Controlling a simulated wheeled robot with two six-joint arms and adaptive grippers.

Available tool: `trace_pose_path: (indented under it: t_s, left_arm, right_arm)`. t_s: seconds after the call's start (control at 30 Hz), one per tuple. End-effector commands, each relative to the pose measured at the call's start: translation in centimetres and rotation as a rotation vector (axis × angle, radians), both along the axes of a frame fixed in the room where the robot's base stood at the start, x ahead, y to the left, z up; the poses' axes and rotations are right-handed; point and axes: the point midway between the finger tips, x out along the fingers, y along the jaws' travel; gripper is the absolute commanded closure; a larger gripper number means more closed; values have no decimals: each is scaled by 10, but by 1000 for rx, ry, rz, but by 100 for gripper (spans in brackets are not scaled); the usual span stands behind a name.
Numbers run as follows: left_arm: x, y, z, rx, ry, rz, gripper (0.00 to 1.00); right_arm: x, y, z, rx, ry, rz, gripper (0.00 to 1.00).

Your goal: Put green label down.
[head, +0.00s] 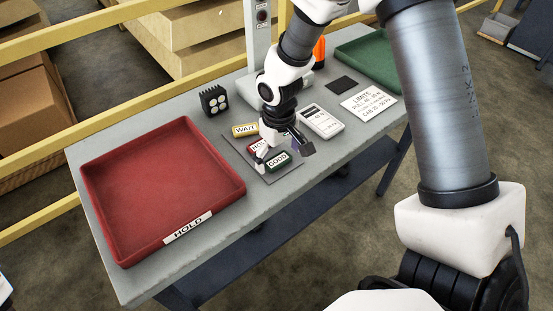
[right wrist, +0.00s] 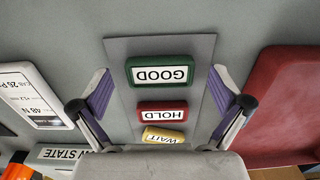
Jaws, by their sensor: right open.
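The green label (head: 278,161) reads GOOD and lies on a grey mat (head: 236,141) on the table. It also shows in the right wrist view (right wrist: 161,72), where it looks flat on the mat. The red HOLD label (right wrist: 162,109) and the yellow WAIT label (right wrist: 163,136) lie in a row with it. My right gripper (head: 284,154) is above the mat, open and empty. In the right wrist view its two fingers (right wrist: 162,95) stand apart on either side of the row of labels. My left gripper is not in view.
A red HOLD tray (head: 122,251) takes up the left of the table. A green tray (head: 345,49) stands at the far right. A white meter (head: 322,122), a limits card (head: 368,102) and a black lamp block (head: 214,100) are near the mat. The front table strip is bare.

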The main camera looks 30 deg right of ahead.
Motion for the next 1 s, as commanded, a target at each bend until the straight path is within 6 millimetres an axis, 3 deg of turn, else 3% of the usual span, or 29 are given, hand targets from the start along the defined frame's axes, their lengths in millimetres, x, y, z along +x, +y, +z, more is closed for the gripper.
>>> trace_pose_path:
  t_s: [0.2,0.3,0.33,0.37,0.77,1.0]
  left_arm:
    - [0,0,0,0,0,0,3]
    - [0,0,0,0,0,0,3]
    - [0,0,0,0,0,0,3]
    - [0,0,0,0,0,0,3]
    - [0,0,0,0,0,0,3]
    - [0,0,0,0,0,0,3]
  right_arm:
    - [0,0,-1,0,-1,0,4]
    - [0,0,-1,0,-1,0,39]
    - [0,0,-1,0,-1,0,47]
    - [0,0,-1,0,-1,0,49]
    - [0,0,1,0,-1,-1,49]
    - [1,0,23,0,-4,-1,49]
